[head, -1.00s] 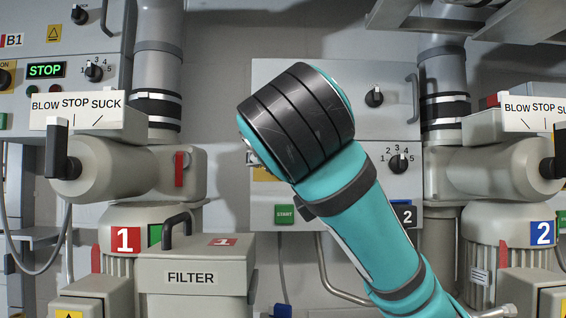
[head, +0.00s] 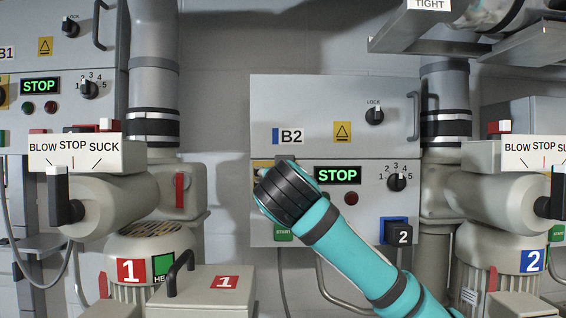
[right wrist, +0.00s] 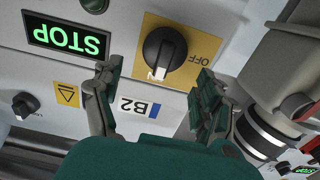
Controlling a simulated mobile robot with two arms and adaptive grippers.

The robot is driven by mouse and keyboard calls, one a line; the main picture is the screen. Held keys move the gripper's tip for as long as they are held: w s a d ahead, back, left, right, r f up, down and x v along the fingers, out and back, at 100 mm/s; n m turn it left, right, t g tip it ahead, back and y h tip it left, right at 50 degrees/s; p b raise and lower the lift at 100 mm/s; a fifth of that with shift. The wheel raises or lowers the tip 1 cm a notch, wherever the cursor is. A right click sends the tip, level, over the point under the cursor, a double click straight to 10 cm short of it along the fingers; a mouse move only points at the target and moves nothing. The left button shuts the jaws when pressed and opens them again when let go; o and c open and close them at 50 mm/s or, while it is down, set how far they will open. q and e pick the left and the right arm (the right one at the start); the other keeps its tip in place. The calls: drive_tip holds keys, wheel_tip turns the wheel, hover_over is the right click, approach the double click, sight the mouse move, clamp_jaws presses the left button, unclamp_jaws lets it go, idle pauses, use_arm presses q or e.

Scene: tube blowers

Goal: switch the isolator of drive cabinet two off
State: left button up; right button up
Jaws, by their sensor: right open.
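Drive cabinet two (head: 355,95), labelled B2, stands in the middle of the head view. Its isolator is a black rotary knob (right wrist: 163,48) on a yellow plate (right wrist: 195,32) marked OFF, seen upside down in the right wrist view. The knob's handle lies up and down in that picture, its lower end by partly covered lettering. My right gripper (right wrist: 157,80) is open and empty, one finger on either side of the knob's lower end in the picture; contact is not visible. In the head view my right arm (head: 335,235) hides the gripper and most of the isolator. My left gripper is not in view.
The cabinet's green STOP display (head: 337,175) and selector dial (head: 397,182) are right of my arm; its LOCK knob (head: 374,115) is above. Cabinet B1 (head: 60,110) is at left. Blowers one (head: 130,205) and two (head: 487,205) flank the gap.

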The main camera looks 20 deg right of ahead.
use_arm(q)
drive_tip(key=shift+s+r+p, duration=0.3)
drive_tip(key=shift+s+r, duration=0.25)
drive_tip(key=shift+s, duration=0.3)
use_arm(e)
drive_tip(key=shift+x, duration=1.05)
drive_tip(key=c, duration=1.2)
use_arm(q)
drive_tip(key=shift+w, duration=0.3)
